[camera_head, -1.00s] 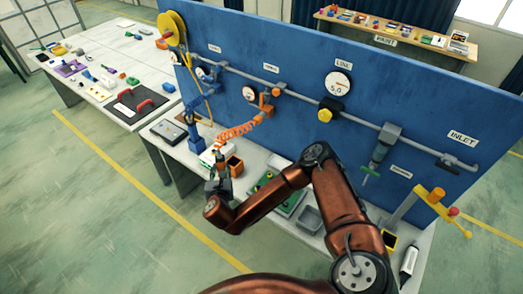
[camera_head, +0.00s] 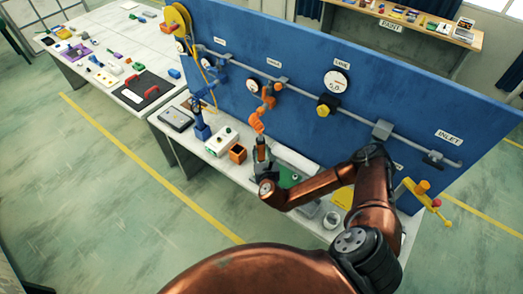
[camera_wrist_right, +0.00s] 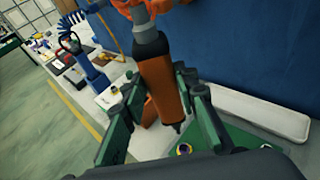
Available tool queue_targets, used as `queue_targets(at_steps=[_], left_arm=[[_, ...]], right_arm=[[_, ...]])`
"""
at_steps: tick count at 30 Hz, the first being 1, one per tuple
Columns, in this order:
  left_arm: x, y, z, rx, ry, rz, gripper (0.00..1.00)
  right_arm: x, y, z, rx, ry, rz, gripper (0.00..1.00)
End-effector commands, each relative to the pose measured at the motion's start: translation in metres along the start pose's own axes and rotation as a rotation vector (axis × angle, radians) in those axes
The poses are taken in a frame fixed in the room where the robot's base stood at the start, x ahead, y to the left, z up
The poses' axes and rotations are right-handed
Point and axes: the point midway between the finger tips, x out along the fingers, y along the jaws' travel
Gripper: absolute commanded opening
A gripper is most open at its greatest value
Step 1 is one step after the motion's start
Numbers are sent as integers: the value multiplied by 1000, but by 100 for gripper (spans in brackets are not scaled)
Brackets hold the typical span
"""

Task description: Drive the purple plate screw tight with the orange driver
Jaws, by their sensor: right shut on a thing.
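My right gripper (camera_head: 262,166) is shut on the orange driver (camera_wrist_right: 160,82), seen between its green-black fingers in the right wrist view (camera_wrist_right: 158,105). The driver hangs slightly tilted, its dark tip pointing down over the green plate (camera_wrist_right: 232,143). A small purple, yellow-centred piece that looks like the plate screw (camera_wrist_right: 184,150) sits on the plate just below the tip. The tip looks apart from it, though the gap is hard to judge. In the head view the green plate (camera_head: 289,179) is partly hidden by my arm. My left gripper is not in view.
A blue panel (camera_head: 300,50) with pipe and gauges stands behind the bench. An orange-brown bin (camera_head: 238,153) and a white button box (camera_head: 221,141) stand left of the gripper. A white tray (camera_wrist_right: 262,112) lies behind the plate. An orange coiled hose (camera_head: 257,120) hangs above the driver.

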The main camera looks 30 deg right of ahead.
Motion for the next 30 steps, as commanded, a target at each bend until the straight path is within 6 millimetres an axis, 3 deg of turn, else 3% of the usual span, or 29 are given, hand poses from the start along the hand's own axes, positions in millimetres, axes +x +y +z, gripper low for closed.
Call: queue_targets(at_steps=[5, 21, 30], left_arm=[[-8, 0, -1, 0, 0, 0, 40], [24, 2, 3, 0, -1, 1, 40], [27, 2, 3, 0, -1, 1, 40]], right_arm=[[-2, 0, 3, 0, -5, 0, 0], [14, 1, -48, 0, -6, -1, 0], [16, 1, -54, 0, -7, 0, 0]])
